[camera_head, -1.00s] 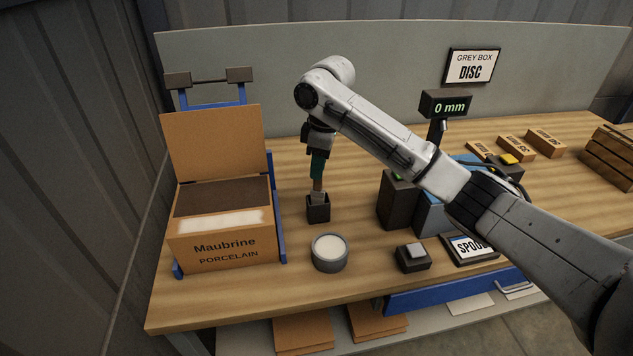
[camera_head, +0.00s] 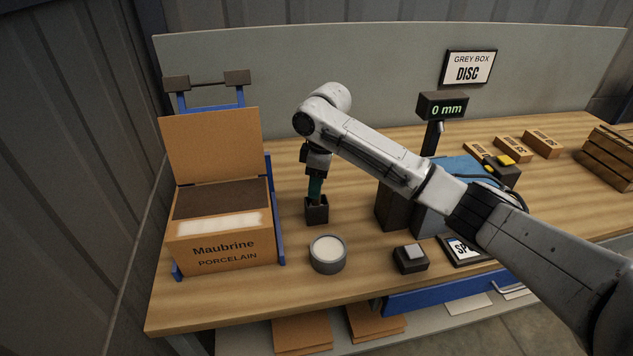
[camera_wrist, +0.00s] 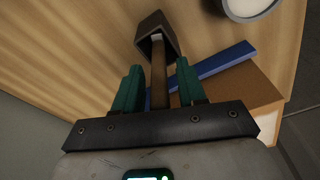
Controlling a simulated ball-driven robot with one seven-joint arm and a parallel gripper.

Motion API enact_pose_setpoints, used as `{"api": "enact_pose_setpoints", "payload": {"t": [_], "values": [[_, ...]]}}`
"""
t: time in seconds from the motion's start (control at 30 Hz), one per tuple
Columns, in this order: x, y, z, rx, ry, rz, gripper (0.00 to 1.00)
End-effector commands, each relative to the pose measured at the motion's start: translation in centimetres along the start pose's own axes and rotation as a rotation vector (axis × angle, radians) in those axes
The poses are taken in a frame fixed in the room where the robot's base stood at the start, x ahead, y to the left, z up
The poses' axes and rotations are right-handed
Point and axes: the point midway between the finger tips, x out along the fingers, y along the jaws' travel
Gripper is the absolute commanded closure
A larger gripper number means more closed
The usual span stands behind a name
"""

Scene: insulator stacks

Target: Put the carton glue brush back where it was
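The carton glue brush (camera_wrist: 159,75) stands with its lower end in a small dark square holder (camera_head: 317,212). The holder also shows in the wrist view (camera_wrist: 150,22). The brush's handle runs up between the teal fingers of my gripper (camera_wrist: 160,68). A narrow gap shows on each side of the handle, so the fingers look open around it, not pressed on it. In the head view my gripper (camera_head: 315,190) points down just above the holder and hides most of the brush.
A round glue pot (camera_head: 328,254) stands just in front of the holder. An open Maubrine Porcelain carton (camera_head: 222,250) in a blue frame is to the left. A dark button box (camera_head: 411,259) and a gauge reading 0 mm (camera_head: 442,107) are to the right.

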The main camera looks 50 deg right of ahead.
Motion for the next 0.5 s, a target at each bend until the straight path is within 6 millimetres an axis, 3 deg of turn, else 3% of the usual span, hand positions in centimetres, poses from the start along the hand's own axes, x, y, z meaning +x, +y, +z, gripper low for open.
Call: {"api": "enact_pose_setpoints", "payload": {"t": [0.37,0.5], "values": [[-0.5,0.0,0.0,-0.001,0.000,0.002,0.54],[-2.1,0.0,-0.1,-0.001,0.002,0.002,0.54]]}}
